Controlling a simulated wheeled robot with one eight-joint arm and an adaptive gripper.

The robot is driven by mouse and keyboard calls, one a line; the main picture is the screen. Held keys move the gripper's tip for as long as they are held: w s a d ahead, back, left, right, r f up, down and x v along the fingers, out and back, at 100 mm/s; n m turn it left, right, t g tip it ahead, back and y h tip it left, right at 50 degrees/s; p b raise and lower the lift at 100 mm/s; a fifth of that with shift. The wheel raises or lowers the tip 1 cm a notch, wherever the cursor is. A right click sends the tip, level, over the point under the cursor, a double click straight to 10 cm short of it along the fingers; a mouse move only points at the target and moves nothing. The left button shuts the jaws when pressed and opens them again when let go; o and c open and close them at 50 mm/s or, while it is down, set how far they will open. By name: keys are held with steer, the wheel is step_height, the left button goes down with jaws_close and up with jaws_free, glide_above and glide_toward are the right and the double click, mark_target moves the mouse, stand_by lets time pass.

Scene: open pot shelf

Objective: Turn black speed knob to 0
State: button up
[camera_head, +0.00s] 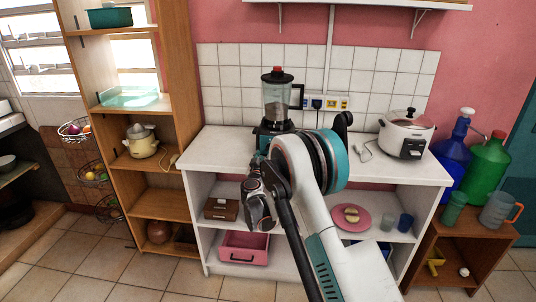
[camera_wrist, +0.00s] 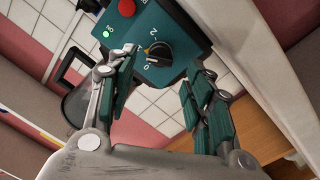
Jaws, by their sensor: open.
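The blender (camera_head: 277,100) stands on the white counter, with a clear jar and a teal base. In the wrist view its teal base (camera_wrist: 188,62) appears tilted, with the black speed knob (camera_wrist: 159,56) on its face. White marks, including a 0 and a 2, surround the knob, and a small orange mark shows at its upper left edge. I cannot tell its exact setting. My gripper (camera_wrist: 161,68) is open, its teal-padded fingers apart on either side of the knob. I cannot tell whether they touch it. In the head view my gripper (camera_head: 258,178) is in front of the blender, partly hidden by my arm.
A red button (camera_wrist: 127,8) and a lit green light (camera_wrist: 106,33) are on the base. A white rice cooker (camera_head: 404,135) stands at the counter's right. Bare counter (camera_head: 215,148) lies left of the blender.

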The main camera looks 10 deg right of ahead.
steer(key=shift+b+x, duration=0.5)
steer(key=shift+x, duration=1.65)
steer(key=c, duration=1.1)
